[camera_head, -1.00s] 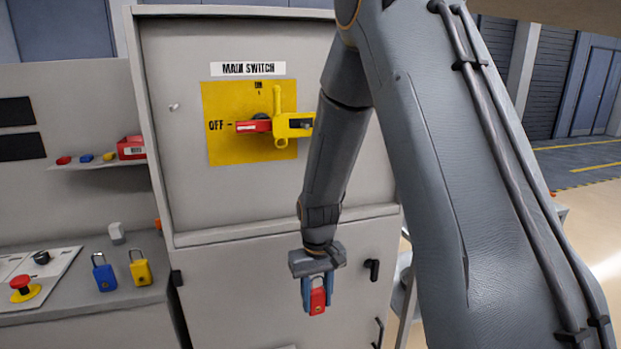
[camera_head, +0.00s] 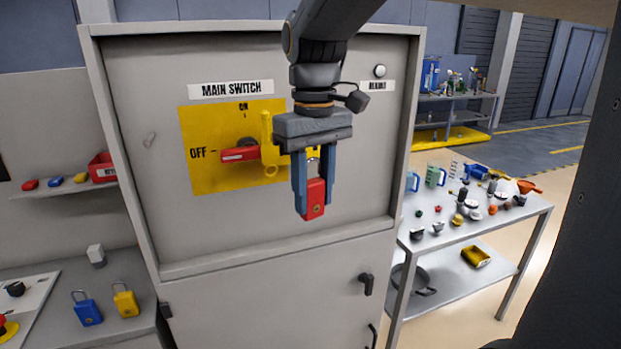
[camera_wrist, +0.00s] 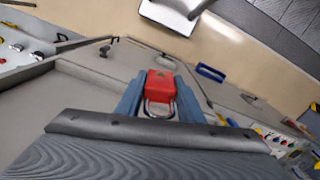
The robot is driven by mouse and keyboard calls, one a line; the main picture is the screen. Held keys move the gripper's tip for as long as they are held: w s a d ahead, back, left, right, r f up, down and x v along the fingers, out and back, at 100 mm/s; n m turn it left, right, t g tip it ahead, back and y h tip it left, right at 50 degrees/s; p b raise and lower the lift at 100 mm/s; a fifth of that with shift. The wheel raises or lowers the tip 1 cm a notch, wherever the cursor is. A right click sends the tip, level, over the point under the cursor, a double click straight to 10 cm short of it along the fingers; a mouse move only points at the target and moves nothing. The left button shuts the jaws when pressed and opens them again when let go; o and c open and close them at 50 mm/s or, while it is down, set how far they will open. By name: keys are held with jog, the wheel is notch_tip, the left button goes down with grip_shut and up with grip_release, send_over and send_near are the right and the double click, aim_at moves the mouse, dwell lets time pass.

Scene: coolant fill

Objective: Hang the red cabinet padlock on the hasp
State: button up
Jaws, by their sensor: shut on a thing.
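The red padlock (camera_head: 314,199) hangs body-down between the blue fingers of my gripper (camera_head: 314,185), which is shut on it. In the wrist view the padlock's red body (camera_wrist: 161,85) and its metal shackle (camera_wrist: 155,108) show between the fingers (camera_wrist: 160,95). The yellow hasp (camera_head: 268,145) is on the cabinet's yellow switch plate (camera_head: 215,120), beside the red switch handle (camera_head: 238,155), which points toward OFF. My gripper is in front of the cabinet, just right of the hasp in the head view, and hides part of it. I cannot tell the distance between padlock and hasp.
A blue padlock (camera_head: 87,310) and a yellow padlock (camera_head: 126,302) stand on the counter at lower left. A small shelf (camera_head: 60,190) holds coloured items. A table (camera_head: 480,238) with many small objects stands at right. The cabinet's lower door (camera_head: 250,300) is clear.

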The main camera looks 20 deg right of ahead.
jog(key=shift+w+d, duration=0.1)
jog(key=shift+w, duration=0.6)
jog(key=w+f, duration=0.1)
jog(key=w, duration=0.7)
jog(key=shift+f, duration=0.25)
dwell(0.3)
jog(key=shift+f, duration=0.1)
dwell(0.6)
jog(key=o, duration=1.2)
